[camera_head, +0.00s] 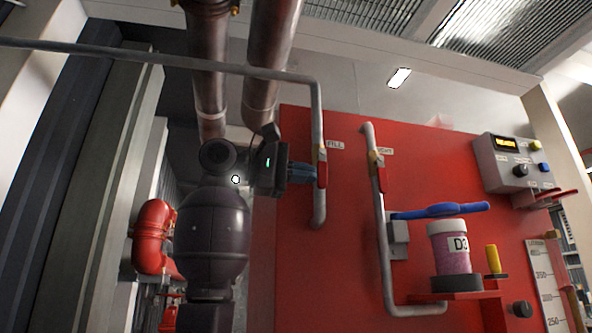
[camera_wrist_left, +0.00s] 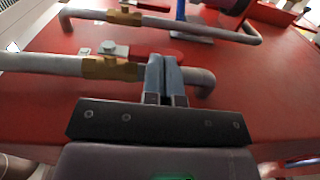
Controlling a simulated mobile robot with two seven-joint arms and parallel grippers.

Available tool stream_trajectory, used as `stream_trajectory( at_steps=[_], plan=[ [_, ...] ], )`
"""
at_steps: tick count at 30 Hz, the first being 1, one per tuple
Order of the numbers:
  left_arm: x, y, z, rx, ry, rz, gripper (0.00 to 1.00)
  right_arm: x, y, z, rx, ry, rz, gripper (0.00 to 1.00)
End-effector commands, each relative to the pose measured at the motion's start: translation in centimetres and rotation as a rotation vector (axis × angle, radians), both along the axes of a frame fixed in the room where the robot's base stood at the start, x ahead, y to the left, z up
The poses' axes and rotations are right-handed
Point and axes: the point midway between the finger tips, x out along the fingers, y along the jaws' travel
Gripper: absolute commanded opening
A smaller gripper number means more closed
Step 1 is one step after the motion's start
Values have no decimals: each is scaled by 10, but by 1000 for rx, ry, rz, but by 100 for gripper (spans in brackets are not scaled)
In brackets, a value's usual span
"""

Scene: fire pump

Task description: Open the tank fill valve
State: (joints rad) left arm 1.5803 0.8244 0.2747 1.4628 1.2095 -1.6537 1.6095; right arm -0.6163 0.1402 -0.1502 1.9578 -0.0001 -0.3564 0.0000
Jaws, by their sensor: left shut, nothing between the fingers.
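The tank fill valve has a brass body (camera_wrist_left: 110,68) on a grey pipe, beside the FILL label (camera_head: 335,145). Its red handle (camera_head: 322,174) points down along the pipe in the head view. My left gripper (camera_wrist_left: 166,62) hides part of the handle and pipe in the wrist view. My right gripper is not in view.
The VENT valve handle (camera_head: 382,180) is on a parallel pipe to the right. A grey pipe (camera_head: 150,57) crosses above my arm.

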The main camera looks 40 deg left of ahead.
Motion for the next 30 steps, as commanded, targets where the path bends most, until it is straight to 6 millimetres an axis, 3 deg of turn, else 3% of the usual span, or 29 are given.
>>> stream_trajectory(
  at_steps=[30],
  plan=[
    [6,-5,-4,-104,-120,0,0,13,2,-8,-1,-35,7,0]
  ],
)
